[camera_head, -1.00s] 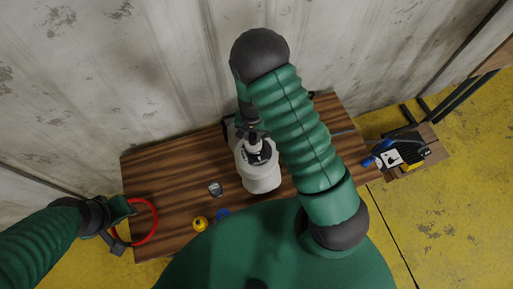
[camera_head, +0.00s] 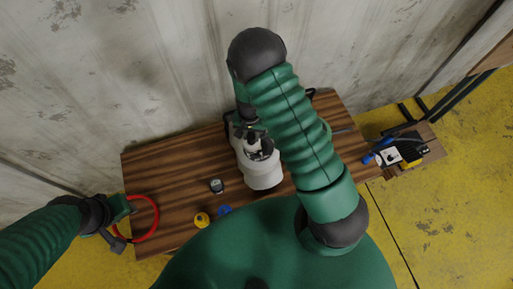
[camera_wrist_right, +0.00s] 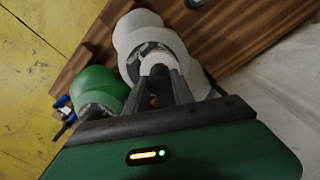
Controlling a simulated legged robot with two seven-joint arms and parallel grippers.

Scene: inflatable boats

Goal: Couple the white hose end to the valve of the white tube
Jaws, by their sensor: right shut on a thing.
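The white tube (camera_head: 262,174) lies on the wooden table, and its pale rounded body also shows in the right wrist view (camera_wrist_right: 139,28). My right gripper (camera_head: 256,150) is over its far end. In the right wrist view my right gripper (camera_wrist_right: 161,82) is shut on a white piece, seemingly the white hose end (camera_wrist_right: 154,62), right against a grey patch on the tube. The fingers hide the valve, so I cannot tell whether the two are joined. My left gripper (camera_head: 126,208) is at a red ring (camera_head: 151,222) by the table's left edge; its jaws are unclear.
A green rounded body (camera_wrist_right: 101,88) lies beside the white tube. A small dark item (camera_head: 217,186), a yellow piece (camera_head: 202,220) and a blue piece (camera_head: 224,211) lie on the table (camera_head: 165,175). A side stand at right holds a blue tool (camera_head: 380,151). The wall is close behind.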

